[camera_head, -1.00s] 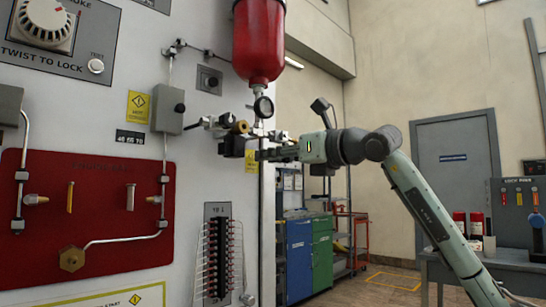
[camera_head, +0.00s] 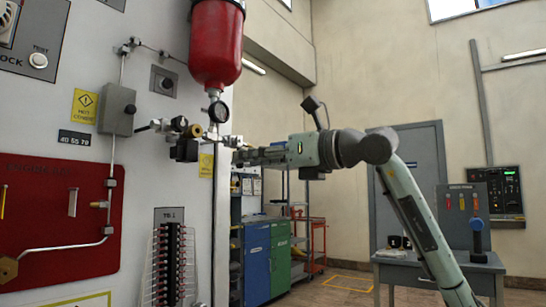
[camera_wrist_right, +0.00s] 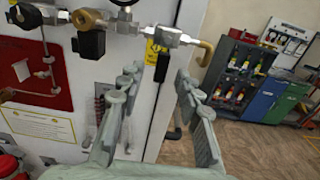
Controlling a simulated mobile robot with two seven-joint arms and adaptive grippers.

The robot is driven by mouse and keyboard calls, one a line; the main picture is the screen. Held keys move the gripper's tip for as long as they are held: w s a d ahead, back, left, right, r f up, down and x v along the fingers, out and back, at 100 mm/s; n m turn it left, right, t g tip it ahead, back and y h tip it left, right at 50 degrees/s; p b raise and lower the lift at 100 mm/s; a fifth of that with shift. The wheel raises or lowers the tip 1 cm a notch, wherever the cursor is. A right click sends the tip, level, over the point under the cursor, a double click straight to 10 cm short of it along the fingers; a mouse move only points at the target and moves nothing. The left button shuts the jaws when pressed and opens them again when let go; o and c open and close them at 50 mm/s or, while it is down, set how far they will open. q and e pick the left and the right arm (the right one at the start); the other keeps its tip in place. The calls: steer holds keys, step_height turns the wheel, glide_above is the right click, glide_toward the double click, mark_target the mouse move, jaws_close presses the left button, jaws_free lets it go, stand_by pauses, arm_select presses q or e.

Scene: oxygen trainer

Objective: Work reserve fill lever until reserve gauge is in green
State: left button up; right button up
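The round reserve gauge (camera_head: 218,111) hangs under a red cylinder (camera_head: 216,45) on the wall panel; its reading is too small to tell. Below it is a metal valve assembly with a brass fitting (camera_head: 179,124) and a black block (camera_head: 185,151). In the right wrist view a black handle (camera_wrist_right: 162,67), likely the fill lever, hangs down from the metal fitting (camera_wrist_right: 165,38). My right gripper (camera_head: 240,156) is right of the valve. In the wrist view its fingers (camera_wrist_right: 158,82) are spread, with the handle showing between them, apparently not gripped. My left gripper is out of view.
A red panel (camera_head: 55,215) with pipes is on the wall at left, with a grey box (camera_head: 117,109) beside it. Blue (camera_head: 257,262) and green cabinets stand behind. A grey workbench (camera_head: 415,263) is at right. Open floor lies between.

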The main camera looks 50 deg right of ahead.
steer(key=shift+s+d, duration=0.15)
steer(key=shift+s, duration=1.05)
steer(key=shift+s+d, duration=0.1)
steer(key=shift+s, duration=1.05)
